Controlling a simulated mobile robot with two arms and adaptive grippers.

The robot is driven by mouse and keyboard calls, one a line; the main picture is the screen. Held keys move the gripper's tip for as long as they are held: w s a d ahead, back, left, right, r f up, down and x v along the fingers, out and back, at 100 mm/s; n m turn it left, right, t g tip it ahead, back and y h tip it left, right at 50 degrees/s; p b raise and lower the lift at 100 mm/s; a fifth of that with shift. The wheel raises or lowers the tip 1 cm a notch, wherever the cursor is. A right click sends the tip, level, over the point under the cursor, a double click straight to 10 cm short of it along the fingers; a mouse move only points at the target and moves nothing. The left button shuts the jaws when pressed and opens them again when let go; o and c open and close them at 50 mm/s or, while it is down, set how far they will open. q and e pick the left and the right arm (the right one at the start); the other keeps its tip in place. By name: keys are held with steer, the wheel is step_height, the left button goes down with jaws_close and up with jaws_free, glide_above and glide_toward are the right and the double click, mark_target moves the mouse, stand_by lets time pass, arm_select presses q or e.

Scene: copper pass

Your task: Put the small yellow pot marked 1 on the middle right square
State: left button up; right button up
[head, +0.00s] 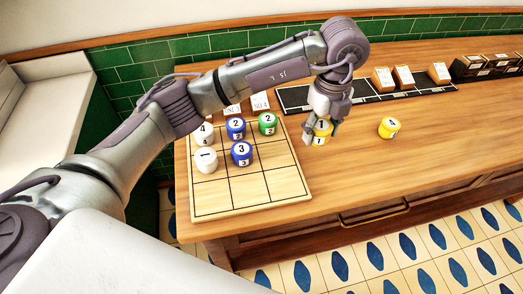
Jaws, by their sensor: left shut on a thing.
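A small yellow pot marked 1 (321,131) is held in my left gripper (323,120), just right of the board. The fingers come down on it from above and cover part of it. I cannot tell whether its base touches the table. The wooden board (246,207) has a three-by-three grid. Its middle right square (278,155) is bare. A green pot marked 2 (267,123) stands on the square behind, and a blue pot marked 3 (242,153) stands on the middle square. My right gripper is not in view.
A white pot (206,160), another white pot marked 4 (204,134) and a blue pot (235,128) stand on the board; its front row is empty. A yellow pot marked 4 (389,127) stands alone at right. A dark tray (295,97) lies behind.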

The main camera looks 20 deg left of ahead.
mark_target(276, 156)
arm_select(q)
steer(key=a+f, duration=0.1)
steer(key=a, duration=0.1)
steer(key=a+f+p, duration=0.1)
steer(key=a+f, duration=0.1)
steer(key=a, duration=0.1)
steer(key=a+f+p, duration=0.1)
steer(key=a, duration=0.1)
steer(key=shift+a+f, duration=0.25)
steer(key=shift+f, duration=0.05)
steer(key=shift+s+a+f+p, duration=0.1)
steer(key=shift+a+f+p, duration=0.25)
steer(key=shift+a, duration=0.25)
steer(key=shift+a+f+p, duration=0.2)
steer(key=shift+a+f, duration=0.25)
steer(key=shift+a, duration=0.1)
step_height(276, 156, down, 3)
steer(key=shift+f+p, duration=0.15)
steer(key=shift+p, duration=0.5)
steer(key=shift+f, duration=0.3)
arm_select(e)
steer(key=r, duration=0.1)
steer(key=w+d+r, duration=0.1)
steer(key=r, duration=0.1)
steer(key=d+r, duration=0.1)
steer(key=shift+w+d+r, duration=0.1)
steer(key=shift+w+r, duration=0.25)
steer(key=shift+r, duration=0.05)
arm_select(q)
steer(key=shift+f, duration=0.1)
